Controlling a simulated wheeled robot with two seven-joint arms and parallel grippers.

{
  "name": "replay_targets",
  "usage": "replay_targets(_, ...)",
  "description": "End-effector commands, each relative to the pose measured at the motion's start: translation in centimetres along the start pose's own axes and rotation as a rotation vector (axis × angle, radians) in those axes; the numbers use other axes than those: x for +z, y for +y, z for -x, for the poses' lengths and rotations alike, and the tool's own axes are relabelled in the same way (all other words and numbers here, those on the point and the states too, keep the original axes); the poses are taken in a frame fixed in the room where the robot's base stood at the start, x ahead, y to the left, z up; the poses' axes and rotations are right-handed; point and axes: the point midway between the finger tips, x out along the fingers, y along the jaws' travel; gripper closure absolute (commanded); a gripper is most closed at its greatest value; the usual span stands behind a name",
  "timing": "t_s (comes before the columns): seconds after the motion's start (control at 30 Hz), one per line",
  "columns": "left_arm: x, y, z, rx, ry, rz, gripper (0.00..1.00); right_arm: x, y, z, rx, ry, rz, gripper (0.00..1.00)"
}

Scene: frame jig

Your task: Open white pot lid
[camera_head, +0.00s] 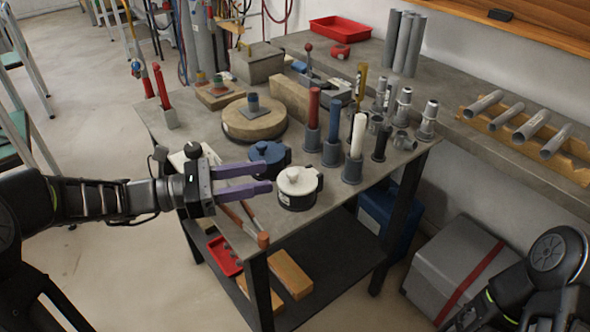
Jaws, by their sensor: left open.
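The white pot lid (297,180) sits on a dark round pot (297,202) near the front edge of the workbench.
A blue-lidded pot (267,155) stands just behind my left fingers. Upright red, blue and white handles (357,135) stand right of the pots. A round wooden block (254,118) lies behind. A hammer-like tool (262,240) lies at the front edge. A grey box (455,262) stands on the floor.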

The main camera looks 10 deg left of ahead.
Motion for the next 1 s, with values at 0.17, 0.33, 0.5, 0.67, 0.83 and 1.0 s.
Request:
replay_targets(0.17, -0.1, -0.1, -1.9, -0.004, -0.001, 0.000, 0.58, 0.0, 0.1, -0.1, 0.000, 0.000, 0.000, 0.64)
replay_targets(0.33, -0.1, -0.1, -4.6, -0.004, 0.000, 0.000, 0.58, 0.0, 0.1, -0.3, 0.000, 0.000, -0.001, 0.64)
replay_targets(0.5, -0.1, -0.1, -6.8, -0.002, 0.001, 0.000, 0.58, 0.0, 0.2, -0.4, 0.000, 0.000, 0.000, 0.64)
replay_targets(0.67, 0.0, 0.0, -7.5, 0.000, 0.001, 0.000, 0.58, 0.0, 0.2, -0.4, 0.000, 0.000, -0.001, 0.64)
replay_targets(0.83, 0.0, 0.0, -7.5, 0.000, 0.001, 0.000, 0.58, 0.0, 0.2, -0.4, 0.000, 0.000, 0.000, 0.64)
replay_targets(1.0, 0.0, 0.0, -7.5, 0.000, 0.001, 0.000, 0.68, 0.0, 0.2, -0.4, 0.000, 0.000, 0.000, 0.64)
